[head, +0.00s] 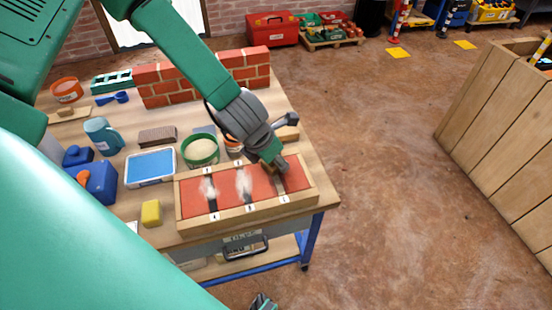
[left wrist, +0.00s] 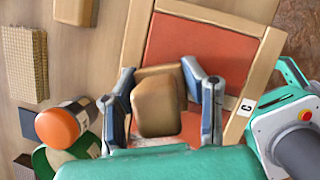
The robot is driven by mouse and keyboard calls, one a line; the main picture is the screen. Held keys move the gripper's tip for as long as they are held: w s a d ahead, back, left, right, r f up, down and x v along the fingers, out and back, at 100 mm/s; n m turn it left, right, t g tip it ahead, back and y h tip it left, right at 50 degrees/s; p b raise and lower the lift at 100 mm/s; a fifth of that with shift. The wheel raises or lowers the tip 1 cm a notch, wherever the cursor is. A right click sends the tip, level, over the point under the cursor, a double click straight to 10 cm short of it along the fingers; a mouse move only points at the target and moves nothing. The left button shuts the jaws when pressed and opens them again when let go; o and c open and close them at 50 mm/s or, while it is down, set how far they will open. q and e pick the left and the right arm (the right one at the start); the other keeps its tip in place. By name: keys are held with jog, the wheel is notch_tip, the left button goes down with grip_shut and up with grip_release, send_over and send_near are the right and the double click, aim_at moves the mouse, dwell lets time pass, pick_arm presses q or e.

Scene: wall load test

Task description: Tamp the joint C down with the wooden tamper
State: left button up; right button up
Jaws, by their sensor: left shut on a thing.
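My left gripper (head: 272,163) is shut on the wooden tamper, a tan block (left wrist: 158,103) between its fingers in the left wrist view. The tamper is over the right part of a wooden frame (head: 240,215) holding red bricks (head: 262,193). Label C (head: 284,199) is on the frame's front rail, and it also shows in the left wrist view (left wrist: 246,106). Joint C is mostly hidden by the gripper and tamper; I cannot tell whether the tamper touches it. The other two joints carry pale, powdery material (head: 243,184). A small grey-green part at the head view's bottom edge may be my right gripper (head: 263,302).
A green tub (head: 200,150), a blue-filled tray (head: 151,167), a yellow sponge (head: 151,213) and a blue jug (head: 103,136) crowd the table left of and behind the frame. A small brick wall (head: 205,78) stands at the back. Open floor lies right.

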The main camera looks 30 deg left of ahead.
pick_arm(q)
jog(key=shift+r+p, duration=3.25)
jog(key=shift+r, duration=0.3)
jog(key=shift+f, duration=0.1)
jog(key=shift+a, duration=0.1)
